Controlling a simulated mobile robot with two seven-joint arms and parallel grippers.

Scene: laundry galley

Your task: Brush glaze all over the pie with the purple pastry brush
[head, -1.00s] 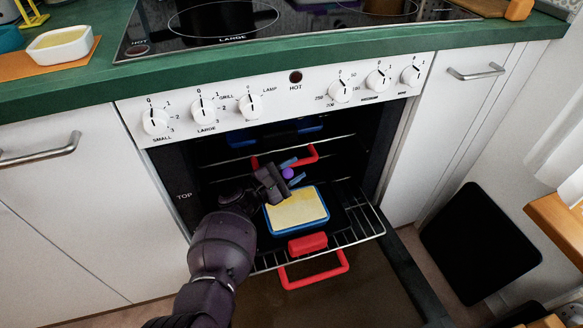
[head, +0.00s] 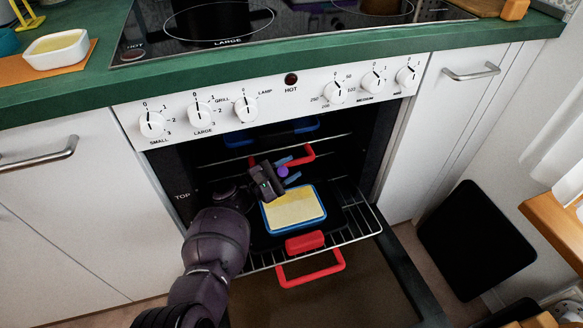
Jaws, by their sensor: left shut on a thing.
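The pie (head: 294,208) has a pale yellow top and sits in a blue-rimmed rectangular dish on the pulled-out oven rack. My left gripper (head: 285,170) is inside the oven opening, just above the back edge of the pie. It is shut on the pastry brush, whose purple part (head: 283,171) shows between the blue-tipped fingers. The bristles are hidden, so I cannot tell if they touch the pie. A white bowl (head: 56,50) with a yellow filling, perhaps the glaze, stands on the counter at the left. My right gripper is not in view.
The oven door (head: 350,295) is open below the rack (head: 366,236). Red handles (head: 310,268) stick out in front of and behind the dish. Another blue-edged item (head: 270,132) is higher in the oven. The knob panel (head: 290,95) is above the opening.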

